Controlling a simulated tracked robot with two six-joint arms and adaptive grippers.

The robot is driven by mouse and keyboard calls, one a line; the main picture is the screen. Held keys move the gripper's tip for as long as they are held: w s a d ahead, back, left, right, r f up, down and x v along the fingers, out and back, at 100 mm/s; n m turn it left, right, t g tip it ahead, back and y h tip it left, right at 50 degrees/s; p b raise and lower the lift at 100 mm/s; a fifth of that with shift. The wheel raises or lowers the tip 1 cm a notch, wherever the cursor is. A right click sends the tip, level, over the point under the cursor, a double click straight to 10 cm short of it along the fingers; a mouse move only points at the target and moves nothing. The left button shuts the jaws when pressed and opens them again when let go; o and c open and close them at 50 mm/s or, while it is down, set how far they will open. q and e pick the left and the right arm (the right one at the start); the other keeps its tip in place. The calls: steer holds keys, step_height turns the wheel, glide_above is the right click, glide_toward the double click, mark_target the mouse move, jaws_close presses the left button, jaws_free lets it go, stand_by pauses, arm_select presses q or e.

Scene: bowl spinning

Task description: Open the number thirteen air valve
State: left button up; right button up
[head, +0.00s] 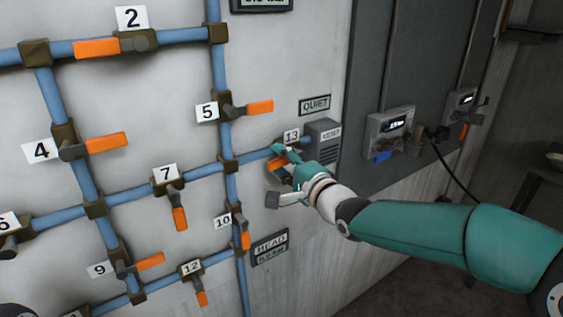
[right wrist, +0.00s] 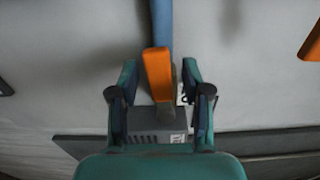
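The number 13 tag (head: 291,136) is on the wall beside the grey vent box (head: 323,143). The valve's orange handle (head: 277,164) shows partly in the head view behind my right gripper (head: 275,174). In the right wrist view, the orange handle (right wrist: 158,72) lies nearly along the blue pipe (right wrist: 162,28), with the dark valve body (right wrist: 165,109) at its lower end. My right gripper (right wrist: 160,70) is open, one finger on each side of the handle, with visible gaps. The tag is mostly hidden there. My left gripper is not in view.
Other orange-handled valves are near, including number 5 (head: 260,107), number 7 (head: 180,218) and number 10 (head: 245,240). A QUIET sign (head: 315,105) is above the vent box. A HEAD gauge (head: 269,247) is below. Wall boxes (head: 390,130) are at the right.

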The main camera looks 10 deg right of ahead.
steer(key=shift+r, duration=0.1)
steer(key=shift+s+d, duration=0.1)
steer(key=shift+s, duration=0.15)
steer(key=v, duration=1.1)
steer(key=shift+s, duration=0.25)
